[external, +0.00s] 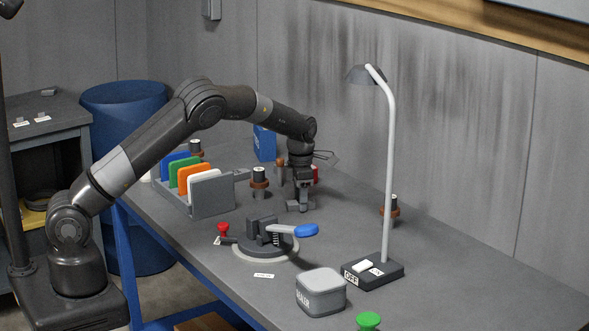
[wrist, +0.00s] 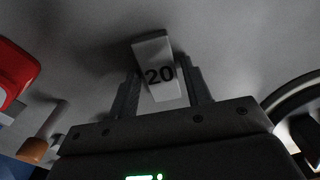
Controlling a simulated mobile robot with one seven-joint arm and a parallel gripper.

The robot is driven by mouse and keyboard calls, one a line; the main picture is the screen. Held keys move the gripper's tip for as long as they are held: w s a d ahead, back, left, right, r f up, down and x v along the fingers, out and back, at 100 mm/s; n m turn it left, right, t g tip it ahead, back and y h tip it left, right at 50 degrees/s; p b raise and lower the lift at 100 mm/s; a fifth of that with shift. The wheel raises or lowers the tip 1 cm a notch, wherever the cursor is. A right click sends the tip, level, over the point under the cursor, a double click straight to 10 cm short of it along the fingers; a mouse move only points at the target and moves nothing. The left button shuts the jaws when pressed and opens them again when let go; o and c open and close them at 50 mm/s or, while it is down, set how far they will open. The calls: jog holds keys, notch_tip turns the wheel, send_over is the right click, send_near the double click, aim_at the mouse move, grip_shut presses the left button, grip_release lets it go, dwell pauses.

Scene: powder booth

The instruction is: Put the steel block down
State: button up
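The steel block (wrist: 158,73) is a pale grey piece marked "20". In the wrist view it sits between the two fingers of my gripper (wrist: 160,85), which appear to touch it on both sides. In the external view my gripper (external: 299,204) points down, low over the grey table (external: 440,265), behind the clamp fixture. The block is too small there to make out clearly. I cannot tell whether it touches the table.
A toggle clamp with a blue handle (external: 306,230) stands in front of my gripper. A rack of coloured plates (external: 213,196) and a dark-topped cylinder (external: 260,177) are to the left. A lamp (external: 389,170) stands to the right. A red object (wrist: 12,75) lies close in the wrist view.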

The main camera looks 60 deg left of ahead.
jog(key=shift+o, duration=0.8)
notch_tip(320, 180, up, 12)
jog(key=s+a+r+m+t+h, duration=0.1)
jog(key=s+a+r+m, duration=0.2)
jog(key=s+r+m, duration=0.45)
jog(key=s+d+r+m+t, duration=0.1)
jog(key=s+r+m, duration=0.3)
jog(key=s, duration=0.3)
jog(key=s+r+m+t, duration=0.1)
jog(key=s+r+m, duration=0.25)
jog(key=s, duration=0.45)
jog(key=s+d+f+m+t, duration=0.1)
jog(key=s+m, duration=0.7)
jog(key=s, duration=0.3)
jog(key=s+d+f+m+t+y, duration=0.1)
jog(key=s+d+f+m, duration=0.1)
jog(key=s+m, duration=0.6)
jog(key=s, duration=0.3)
jog(key=shift+t, duration=0.3)
